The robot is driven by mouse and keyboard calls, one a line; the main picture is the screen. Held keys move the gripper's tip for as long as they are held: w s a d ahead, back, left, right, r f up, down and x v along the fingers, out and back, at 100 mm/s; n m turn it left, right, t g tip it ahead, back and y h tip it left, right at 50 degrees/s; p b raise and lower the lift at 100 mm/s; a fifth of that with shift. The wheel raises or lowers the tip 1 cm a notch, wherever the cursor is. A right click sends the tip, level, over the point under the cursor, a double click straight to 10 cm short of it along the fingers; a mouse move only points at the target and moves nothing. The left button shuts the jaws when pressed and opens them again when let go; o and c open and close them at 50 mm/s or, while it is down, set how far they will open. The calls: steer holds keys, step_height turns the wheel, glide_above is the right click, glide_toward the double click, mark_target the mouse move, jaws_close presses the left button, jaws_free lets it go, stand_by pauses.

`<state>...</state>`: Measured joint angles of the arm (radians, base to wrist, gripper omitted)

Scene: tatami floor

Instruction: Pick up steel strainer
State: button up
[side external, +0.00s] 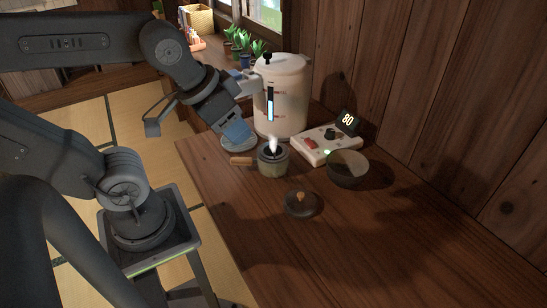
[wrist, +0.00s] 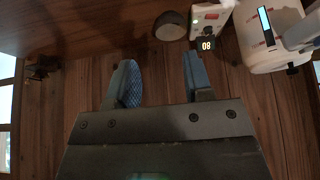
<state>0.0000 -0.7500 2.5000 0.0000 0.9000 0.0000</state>
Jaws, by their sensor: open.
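No plainly recognisable strainer shows. A grey, open, bowl-like vessel (side external: 347,169) at the right of the white control box may be the steel strainer, but I cannot tell if it is mesh. A similar dark round vessel (wrist: 170,26) shows at the top of the wrist view. A small pot (side external: 272,162) with a wooden handle steams in front of the urn. My gripper (side external: 195,131) is open and empty, above the table's left edge, left of the pot. Its two blue fingers (wrist: 162,77) stand wide apart in the wrist view, with only wood between them.
A tall white urn (side external: 283,96) stands behind the pot. The control box (side external: 322,143) has a lit display (side external: 348,121). A dark lid (side external: 301,204) with a wooden knob lies in front. Plants (side external: 243,45) stand near the window. The table's front right is clear.

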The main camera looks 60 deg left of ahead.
steer(key=o, duration=0.9)
steer(key=m+g, duration=0.4)
steer(key=g, duration=0.2)
glide_above(273, 143)
steer(key=d, duration=0.1)
step_height(273, 143, down, 8)
steer(key=f, duration=0.8)
steer(key=shift+s+f, duration=0.1)
steer(key=shift+s, duration=0.3)
steer(key=shift+m, duration=0.3)
steer(key=shift+s+d+f, duration=0.1)
steer(key=shift+d+f, duration=0.1)
steer(key=shift+f, duration=1.3)
steer(key=shift+d+f, duration=0.15)
steer(key=shift+f, duration=1.35)
